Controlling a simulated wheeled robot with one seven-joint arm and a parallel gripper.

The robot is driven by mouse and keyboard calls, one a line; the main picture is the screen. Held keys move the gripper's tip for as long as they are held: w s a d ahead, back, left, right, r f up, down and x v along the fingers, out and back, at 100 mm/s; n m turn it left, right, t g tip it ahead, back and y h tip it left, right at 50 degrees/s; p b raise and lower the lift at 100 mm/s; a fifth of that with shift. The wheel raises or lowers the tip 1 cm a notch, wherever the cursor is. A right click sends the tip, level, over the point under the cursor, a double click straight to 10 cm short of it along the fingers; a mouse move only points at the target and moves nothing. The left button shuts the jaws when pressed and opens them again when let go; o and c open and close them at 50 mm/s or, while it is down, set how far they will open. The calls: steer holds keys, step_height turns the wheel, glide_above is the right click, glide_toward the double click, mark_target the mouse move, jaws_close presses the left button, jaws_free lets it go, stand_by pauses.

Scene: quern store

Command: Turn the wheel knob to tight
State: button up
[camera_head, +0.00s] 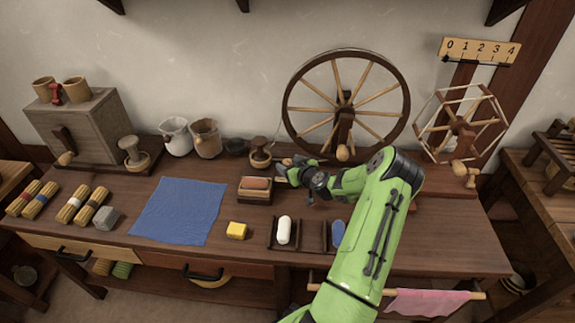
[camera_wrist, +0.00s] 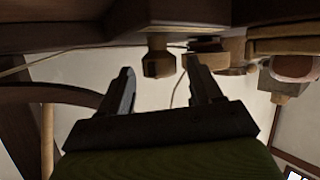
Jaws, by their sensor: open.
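The spinning wheel (camera_head: 301,82) stands upright at the back of the table. A pale wooden knob (camera_head: 343,153) sits low at its front, just right of my gripper (camera_head: 293,174) in the head view. My gripper is open and empty, apart from that knob, above the table behind the small trays. In the wrist view both fingers of my gripper (camera_wrist: 160,70) are spread. A faceted wooden piece (camera_wrist: 158,62) shows beyond the gap between them; I cannot tell whether it is the wheel's knob. No tight marking is readable.
A wooden box with an orange-brown block (camera_head: 255,184) lies just left of my gripper. A yarn winder (camera_head: 462,125) stands right. The blue cloth (camera_head: 180,210) lies flat; the table's right front is clear.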

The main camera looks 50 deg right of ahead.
steer(key=shift+x, duration=1.2)
steer(key=c, duration=0.9)
steer(key=shift+c, duration=0.2)
